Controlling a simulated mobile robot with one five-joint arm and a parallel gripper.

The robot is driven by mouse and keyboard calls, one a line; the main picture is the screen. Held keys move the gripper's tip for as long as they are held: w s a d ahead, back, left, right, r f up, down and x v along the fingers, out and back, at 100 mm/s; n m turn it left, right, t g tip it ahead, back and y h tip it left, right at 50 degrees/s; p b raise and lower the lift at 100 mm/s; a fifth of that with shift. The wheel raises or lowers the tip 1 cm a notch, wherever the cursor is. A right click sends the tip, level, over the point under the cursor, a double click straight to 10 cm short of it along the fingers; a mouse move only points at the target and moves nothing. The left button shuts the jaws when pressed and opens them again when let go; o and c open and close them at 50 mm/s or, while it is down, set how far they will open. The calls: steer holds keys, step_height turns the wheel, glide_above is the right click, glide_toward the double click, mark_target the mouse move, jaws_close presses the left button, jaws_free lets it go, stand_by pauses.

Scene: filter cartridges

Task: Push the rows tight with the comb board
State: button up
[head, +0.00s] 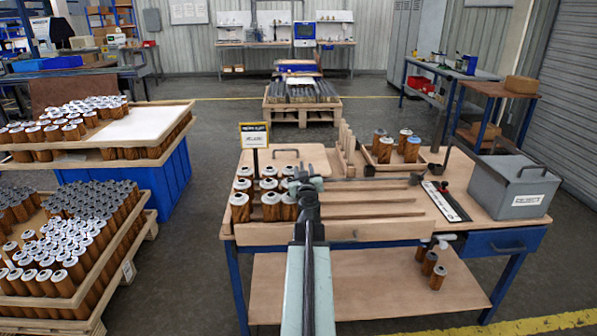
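Brown filter cartridges with pale tops (268,207) stand in short rows at the left end of a wooden slatted rack (375,230) on the workbench. Long wooden slats (372,201) run right from them, with empty lanes between. An upright wooden piece with finger-like posts (346,143), which looks like the comb board, stands behind the rack. My gripper (305,178) is over the rack beside the right side of the cartridges. My arm hides part of the rack's front. I cannot make out its fingertips or whether it holds anything.
A tray with several cartridges (384,150) stands behind the rack. A grey lidded box (514,188) and a black-and-white strip (446,202) lie to the right. A sign (255,136) stands at the back left. Stacked cartridge pallets (55,262) fill the left floor.

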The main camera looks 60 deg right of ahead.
steer(key=shift+w+a, duration=0.1)
steer(key=shift+w, duration=0.1)
jaws_close()
stand_by(1.2)
